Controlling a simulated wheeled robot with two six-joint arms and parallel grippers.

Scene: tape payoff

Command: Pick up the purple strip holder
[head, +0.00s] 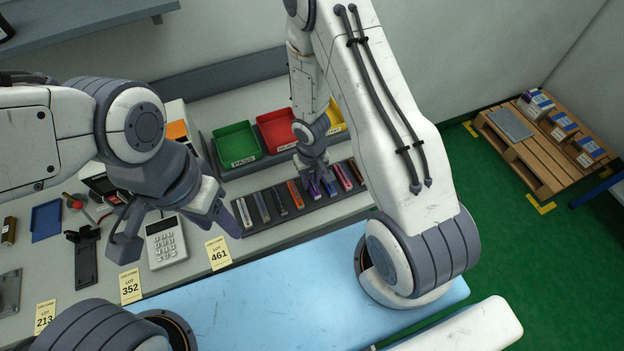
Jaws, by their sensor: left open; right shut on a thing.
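A row of slim strip holders stands in a dark rack (270,226) on the grey bench. The purple strip holder (314,189) is in the right half of this row, just right of an orange one (295,194). My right gripper (314,176) reaches down from above and is shut on the purple strip holder, covering its far end. The holder still appears to be in the rack; I cannot tell whether it is lifted. My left gripper (172,232) is open and empty, above the bench near the calculator, left of the rack.
Green (236,145), red (276,130) and yellow bins stand behind the rack. Other holders, including a magenta one (342,176), sit close beside the purple one. A calculator (165,243) and lot cards (218,253) lie at left. A pallet (535,160) stands on the green floor.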

